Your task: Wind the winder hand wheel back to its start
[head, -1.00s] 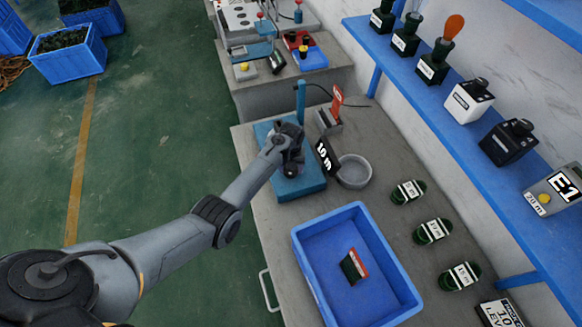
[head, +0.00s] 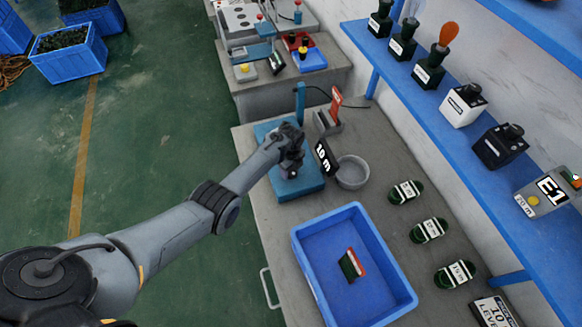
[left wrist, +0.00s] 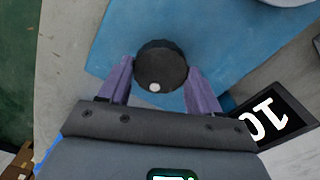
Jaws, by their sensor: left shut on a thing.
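The winder stands on the bench as a blue base (head: 301,189) with a blue post behind it. Its dark round hand wheel (left wrist: 160,60) with a small white dot near its lower edge shows in the left wrist view. My left gripper (head: 291,172) is over the base, pointing down. In the left wrist view its two purple fingers (left wrist: 160,78) are on either side of the wheel, shut on it. In the head view my gripper hides the wheel. A black display reading 10 m (head: 325,157) stands beside the base. My right gripper is not in view.
A grey round bowl (head: 352,173) sits right of the display. A blue bin (head: 310,262) holding a small red and dark piece is nearer. Several green labelled coils (head: 428,231) lie to the right. A blue shelf (head: 440,112) runs along the wall.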

